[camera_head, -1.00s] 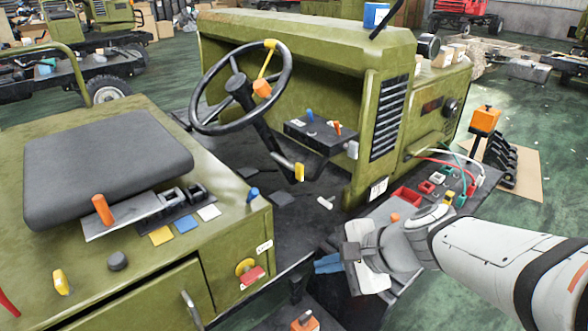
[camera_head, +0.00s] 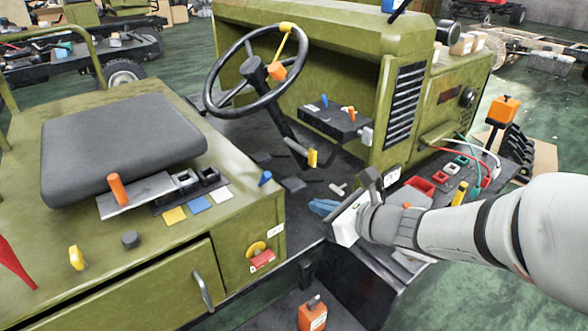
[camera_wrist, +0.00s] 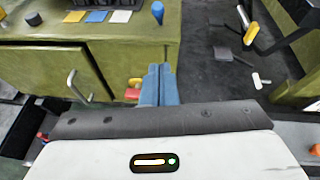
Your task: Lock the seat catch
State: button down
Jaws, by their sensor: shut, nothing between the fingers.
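The black seat (camera_head: 120,148) rests on the green seat box (camera_head: 225,235). An orange-handled lever (camera_head: 118,190) stands on a metal plate at the seat's front edge. A small blue lever (camera_head: 265,178) sits at the box's corner; its blue top also shows in the wrist view (camera_wrist: 158,12). I cannot tell which of these is the seat catch. My gripper (camera_head: 322,207), with blue fingers, is over the floor to the right of the seat box, apart from the levers. In the wrist view its fingers (camera_wrist: 160,85) are together and empty, partly hiding a red-and-yellow knob (camera_wrist: 133,88).
A door handle (camera_head: 203,290) sticks out of the box front. The steering wheel (camera_head: 248,70) and a control panel (camera_head: 335,120) stand behind my gripper. A red tray (camera_head: 418,184) and cables lie to the right.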

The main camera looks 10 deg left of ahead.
aim_at(264, 180)
jog(key=x, duration=0.4)
jog(key=r+p+x, duration=0.1)
jog(key=x, duration=0.3)
jog(key=a+r+p+x, duration=0.1)
jog(key=x, duration=0.3)
jog(key=shift+w+a+r, duration=0.2)
jog(key=shift+w, duration=0.05)
